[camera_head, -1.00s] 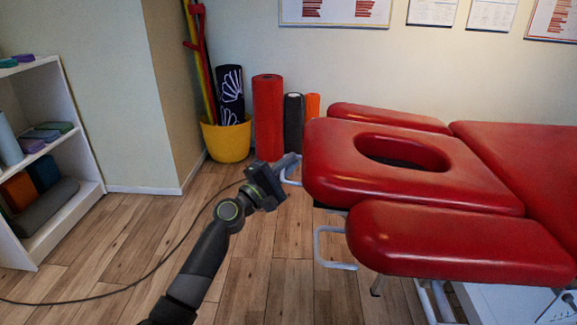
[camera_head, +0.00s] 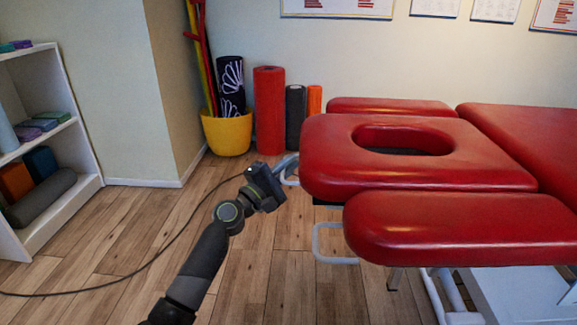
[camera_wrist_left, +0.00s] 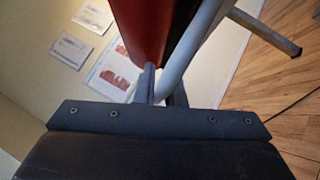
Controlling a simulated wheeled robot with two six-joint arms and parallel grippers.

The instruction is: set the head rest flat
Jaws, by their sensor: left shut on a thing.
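The head rest (camera_head: 325,150) is the red padded section with an oval face hole at the left end of the treatment table. Its top looks close to level with the main red pad (camera_head: 540,135); I cannot tell if it is exactly flat. My left gripper (camera_head: 287,168) is shut on a grey bar at the head rest's left end. The left wrist view shows the bar (camera_wrist_left: 195,48) running down to the fingers (camera_wrist_left: 160,88), with the red pad (camera_wrist_left: 143,25) beside it. The fingertips are partly hidden. My right gripper is not in view.
Red arm pads (camera_head: 470,228) flank the head rest on both sides, with a pale metal loop (camera_head: 330,243) under the near one. A yellow bucket (camera_head: 227,135) and rolls (camera_head: 269,110) stand by the wall. A white shelf (camera_head: 65,205) is at left. Floor before the table is clear.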

